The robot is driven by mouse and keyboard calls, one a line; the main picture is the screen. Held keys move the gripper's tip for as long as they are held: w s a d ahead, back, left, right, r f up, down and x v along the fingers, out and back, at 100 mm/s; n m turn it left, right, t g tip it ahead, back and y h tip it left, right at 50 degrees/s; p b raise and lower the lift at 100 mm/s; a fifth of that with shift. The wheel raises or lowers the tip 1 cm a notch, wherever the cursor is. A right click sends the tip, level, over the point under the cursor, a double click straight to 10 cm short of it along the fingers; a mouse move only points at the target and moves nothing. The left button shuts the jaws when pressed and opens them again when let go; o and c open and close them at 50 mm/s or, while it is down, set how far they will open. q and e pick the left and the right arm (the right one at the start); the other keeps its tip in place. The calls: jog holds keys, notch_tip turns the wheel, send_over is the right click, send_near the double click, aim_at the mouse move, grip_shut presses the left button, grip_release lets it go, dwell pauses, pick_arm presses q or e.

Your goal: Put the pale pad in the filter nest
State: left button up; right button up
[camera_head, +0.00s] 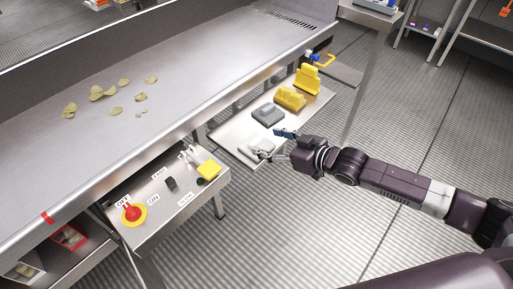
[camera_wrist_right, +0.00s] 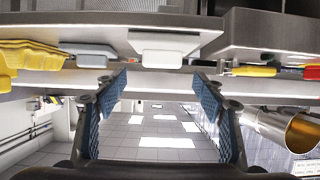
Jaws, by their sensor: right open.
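A pale white pad (camera_head: 252,145) lies near the front end of the low metal shelf. In the right wrist view the pale pad (camera_wrist_right: 165,45) sits at the shelf edge, ahead of the fingers and roughly centred between them. My right gripper (camera_head: 270,144) is open with its blue-padded fingers apart beside the pad; nothing is held. A grey block with a raised top (camera_head: 268,115) stands just beyond the pad; I cannot tell if it is the filter nest. It also shows in the wrist view (camera_wrist_right: 92,57). My left gripper is out of view.
A yellow tray-like piece (camera_head: 289,98) and a yellow upright holder (camera_head: 307,80) stand farther along the shelf. A control panel with a red button (camera_head: 131,213) is at the near left. A large metal table (camera_head: 190,75) with chips runs behind. The floor at right is open.

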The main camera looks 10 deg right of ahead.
aim_at(256, 139)
jog(key=b+x, duration=0.4)
jog(key=x, duration=0.1)
jog(key=shift+s+f, duration=0.25)
jog(key=shift+f, duration=0.15)
jog(key=shift+w+a+b, duration=0.2)
jog(key=shift+w+b, duration=0.1)
jog(key=shift+b, duration=0.1)
jog(key=c, duration=1.3)
jog(key=shift+o, duration=0.2)
jog(key=shift+r, duration=0.15)
